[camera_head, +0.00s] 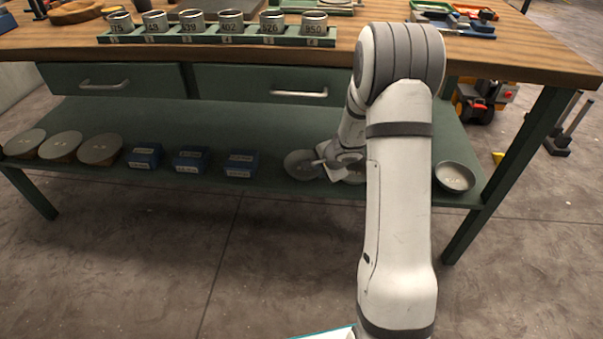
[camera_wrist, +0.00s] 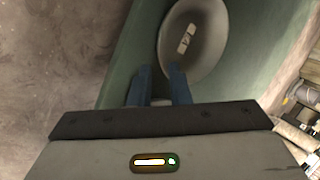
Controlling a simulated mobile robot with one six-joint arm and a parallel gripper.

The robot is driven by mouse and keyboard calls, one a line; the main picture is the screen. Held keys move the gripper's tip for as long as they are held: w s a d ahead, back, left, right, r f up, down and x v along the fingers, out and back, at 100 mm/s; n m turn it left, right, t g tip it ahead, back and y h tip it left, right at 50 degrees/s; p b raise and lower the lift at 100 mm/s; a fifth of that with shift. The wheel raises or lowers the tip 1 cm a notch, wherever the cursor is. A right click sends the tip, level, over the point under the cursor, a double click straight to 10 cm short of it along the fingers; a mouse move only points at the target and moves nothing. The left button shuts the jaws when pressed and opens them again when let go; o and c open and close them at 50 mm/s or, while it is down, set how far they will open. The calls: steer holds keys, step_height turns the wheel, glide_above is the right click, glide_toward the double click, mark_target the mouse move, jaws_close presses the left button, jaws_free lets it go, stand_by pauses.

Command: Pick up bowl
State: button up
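Shallow grey bowls sit on the green lower shelf in the head view. One bowl (camera_head: 301,164) is beside my gripper (camera_head: 328,163), partly hidden by it. Another bowl (camera_head: 455,177) sits at the shelf's right end. In the wrist view a grey bowl (camera_wrist: 208,35) with a pale label lies just beyond my gripper (camera_wrist: 158,70). The two blue fingers are apart, with green shelf showing between them. The right finger overlaps the bowl's near rim and the left finger is outside it. I cannot tell whether either touches the bowl.
The lower shelf (camera_head: 265,190) also holds several blue boxes (camera_head: 191,158) and round grey-topped items (camera_head: 100,148) to the left. Drawers (camera_head: 260,84) and the wooden worktop (camera_head: 330,45) are above. A table leg (camera_head: 500,180) stands at the right.

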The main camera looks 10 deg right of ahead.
steer(key=x, duration=0.2)
steer(key=b+x, duration=0.1)
steer(key=x, duration=0.4)
steer(key=shift+a+b, duration=0.35)
steer(key=shift+r, duration=0.1)
steer(key=shift+c, duration=0.4)
steer(key=shift+s, duration=0.1)
jaws_close()
